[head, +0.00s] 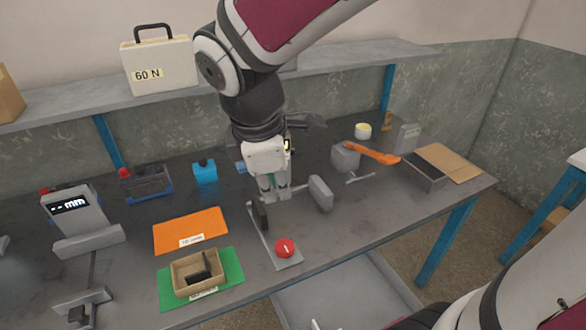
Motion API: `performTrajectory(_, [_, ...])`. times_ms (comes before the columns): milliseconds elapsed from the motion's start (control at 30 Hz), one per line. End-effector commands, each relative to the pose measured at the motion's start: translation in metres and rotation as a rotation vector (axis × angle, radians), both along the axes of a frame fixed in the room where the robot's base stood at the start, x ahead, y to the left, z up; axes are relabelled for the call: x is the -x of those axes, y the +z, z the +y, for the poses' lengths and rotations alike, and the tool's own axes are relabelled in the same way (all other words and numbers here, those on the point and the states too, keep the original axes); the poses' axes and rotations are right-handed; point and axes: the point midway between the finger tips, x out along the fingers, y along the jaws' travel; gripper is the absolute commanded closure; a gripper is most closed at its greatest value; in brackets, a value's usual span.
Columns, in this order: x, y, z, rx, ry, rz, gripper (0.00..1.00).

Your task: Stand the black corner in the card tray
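The card tray (177,287) is a small open brown box on a green mat (232,283) at the front left of the bench. A black angled piece (206,268), which looks like the black corner, is inside it. One part of it stands up and another lies low; the tray wall hides its base. My gripper (275,195) points down over the middle of the bench, behind and to the right of the tray and well apart from it. Its fingers are small in this view, and I cannot tell whether they are open or shut. I see no object clearly between them.
A grey fixture with a red button (285,247) stands just in front of my gripper, with a grey block (320,193) beside it. An orange mat (190,228) lies behind the tray. A grey gauge (75,215) stands at left.

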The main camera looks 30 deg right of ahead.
Motion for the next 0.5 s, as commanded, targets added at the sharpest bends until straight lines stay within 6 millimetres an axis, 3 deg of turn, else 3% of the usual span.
performTrajectory(100, [0.032,0.024,-0.014,-0.106,-0.317,-0.123,0.86])
performTrajectory(300, [0.080,0.045,-0.026,-0.344,-0.803,-0.270,0.86])
performTrajectory(500, [0.108,0.050,-0.028,-0.526,-1.090,-0.321,0.86])
